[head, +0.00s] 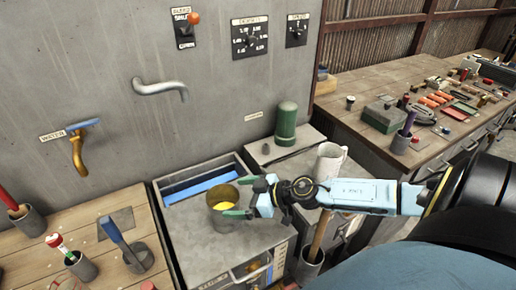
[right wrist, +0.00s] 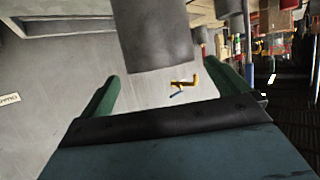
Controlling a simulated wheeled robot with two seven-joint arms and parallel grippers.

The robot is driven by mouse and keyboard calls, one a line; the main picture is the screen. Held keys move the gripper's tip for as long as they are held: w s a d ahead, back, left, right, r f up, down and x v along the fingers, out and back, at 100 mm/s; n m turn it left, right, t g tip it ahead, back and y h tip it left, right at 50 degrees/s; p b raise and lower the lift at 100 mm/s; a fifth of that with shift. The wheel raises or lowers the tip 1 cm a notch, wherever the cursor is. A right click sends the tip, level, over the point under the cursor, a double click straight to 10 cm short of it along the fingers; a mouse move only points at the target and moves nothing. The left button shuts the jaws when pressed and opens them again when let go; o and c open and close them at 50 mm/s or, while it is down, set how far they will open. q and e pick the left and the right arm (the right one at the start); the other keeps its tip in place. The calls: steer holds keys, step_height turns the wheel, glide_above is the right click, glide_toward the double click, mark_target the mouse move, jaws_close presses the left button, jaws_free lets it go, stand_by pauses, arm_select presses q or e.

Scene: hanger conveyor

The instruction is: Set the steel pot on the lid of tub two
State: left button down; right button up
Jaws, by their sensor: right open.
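The steel pot (head: 216,198), a grey open cylinder with a yellowish inside, stands on the grey top of the left tub (head: 190,243), near its open slot. My right gripper (head: 236,197) reaches in from the right with its green fingers open at the pot's right side. In the right wrist view the open fingers (right wrist: 160,72) have a grey cylinder (right wrist: 150,35), which looks like the pot, ahead of and between them; contact cannot be told. A second tub (head: 292,168) stands to the right. I cannot read which tub is two. My left gripper is out of view.
A green canister (head: 286,124) and a pale jug (head: 329,163) stand on the right tub. A wall tap (head: 158,87) and a yellow tap (head: 78,150) project from the wall. Wooden benches with tools (head: 122,240) lie left and at the back right (head: 350,82).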

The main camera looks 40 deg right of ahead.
steer(key=v, duration=0.6)
steer(key=shift+s, duration=0.2)
steer(key=shift+r, duration=0.1)
